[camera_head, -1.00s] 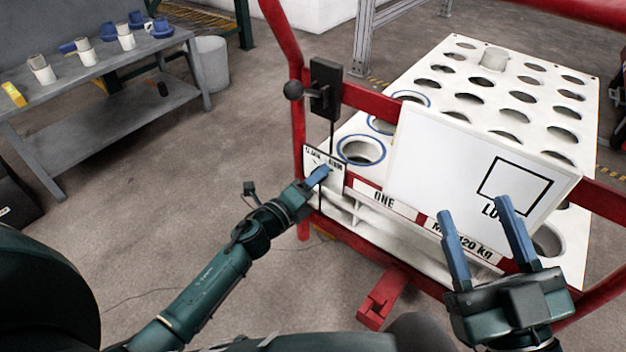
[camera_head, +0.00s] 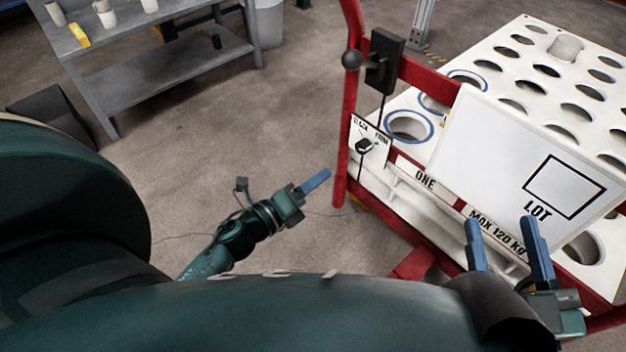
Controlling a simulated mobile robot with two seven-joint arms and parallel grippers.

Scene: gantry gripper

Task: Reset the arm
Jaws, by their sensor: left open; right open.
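My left gripper (camera_head: 316,181) is in the middle of the view, left of the red frame's post. Its blue fingers overlap in this view, and nothing shows between them. It is apart from the small white panel (camera_head: 369,147) with a black knob (camera_head: 364,146) on the red frame (camera_head: 352,100). My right gripper (camera_head: 505,243) is at the lower right, with two blue fingers spread and nothing between them.
A white rack (camera_head: 520,62) with several round holes stands at the right behind a white "LOT" board (camera_head: 520,160). A grey bench (camera_head: 160,55) stands at upper left. The floor between is clear.

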